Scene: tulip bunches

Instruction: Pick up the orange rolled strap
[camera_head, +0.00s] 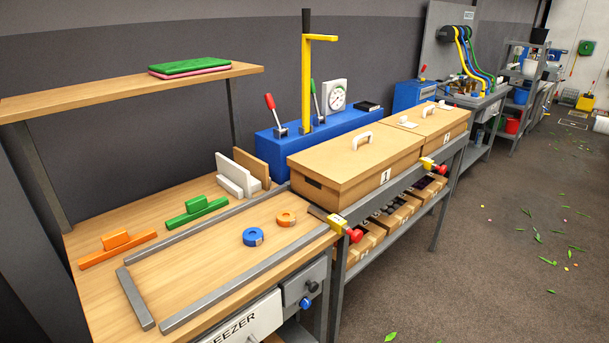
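The orange rolled strap (287,222) is a small flat round roll. It lies on the bare wooden top of the near workbench (200,265), inside the area bordered by grey metal bars. A similar blue roll (253,240) lies just left of it and nearer to me, apart from it. Nothing covers the orange roll. My gripper is not in view.
Grey bars (215,298) edge the work area. Orange (118,246) and green (197,212) blocks sit at the left and back. A wooden box (357,172) with a white handle stands right of the rolls. Open floor (480,270) lies to the right.

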